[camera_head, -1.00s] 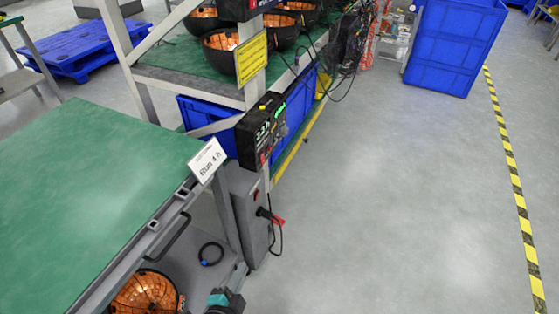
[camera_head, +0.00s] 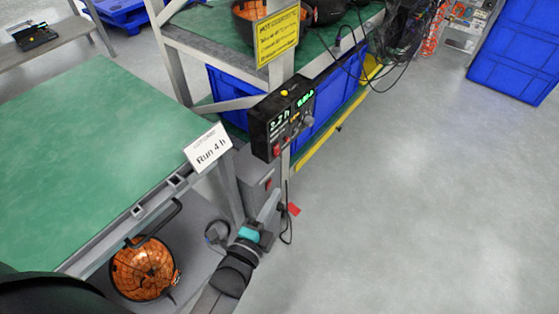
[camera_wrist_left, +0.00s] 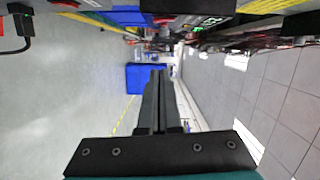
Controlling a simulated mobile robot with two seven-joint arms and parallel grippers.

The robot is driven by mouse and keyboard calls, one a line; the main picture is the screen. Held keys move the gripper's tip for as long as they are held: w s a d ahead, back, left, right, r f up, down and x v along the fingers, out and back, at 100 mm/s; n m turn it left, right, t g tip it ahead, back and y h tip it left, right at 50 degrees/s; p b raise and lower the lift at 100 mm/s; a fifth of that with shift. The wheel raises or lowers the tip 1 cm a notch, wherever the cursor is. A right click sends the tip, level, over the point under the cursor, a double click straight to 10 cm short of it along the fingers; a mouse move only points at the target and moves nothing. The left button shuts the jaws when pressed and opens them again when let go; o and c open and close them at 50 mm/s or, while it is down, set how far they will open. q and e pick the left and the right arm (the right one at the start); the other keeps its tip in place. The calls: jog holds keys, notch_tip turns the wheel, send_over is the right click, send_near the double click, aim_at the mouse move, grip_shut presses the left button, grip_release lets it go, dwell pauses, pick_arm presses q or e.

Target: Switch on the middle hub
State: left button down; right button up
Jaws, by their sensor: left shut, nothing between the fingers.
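A black control box (camera_head: 281,122) with green digits, a yellow button, a knob and a red switch (camera_head: 276,150) hangs on the rack post. Below it is a grey box (camera_head: 257,181) with a small red switch (camera_head: 268,184) and a plugged black cable. I cannot tell which one is called the middle hub. My left gripper (camera_head: 273,200) is shut and empty, in front of the grey box's lower part, and hides some of it. I cannot tell whether it touches. In the left wrist view its closed fingers (camera_wrist_left: 158,85) point ahead; a black plug (camera_wrist_left: 18,26) shows at upper left.
A green-topped table (camera_head: 90,150) with a "Run 4 h" card (camera_head: 209,147) is at left. Floor to the right is clear, with blue crates (camera_head: 515,50) beyond.

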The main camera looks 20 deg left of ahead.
aim_at(277, 150)
pick_arm(q)
jog(key=shift+w, duration=0.15)
pick_arm(e)
jog(key=shift+w, duration=0.1)
pick_arm(q)
jog(key=w+a+b, duration=0.2)
jog(key=w+b, duration=0.2)
jog(key=w, duration=0.7)
jog(key=shift+a+f, duration=0.35)
jog(key=shift+f, duration=0.05)
pick_arm(e)
jog(key=w+a+r, duration=0.4)
jog(key=r, duration=0.2)
jog(key=shift+w, duration=0.4)
pick_arm(q)
jog(key=shift+w, duration=0.1)
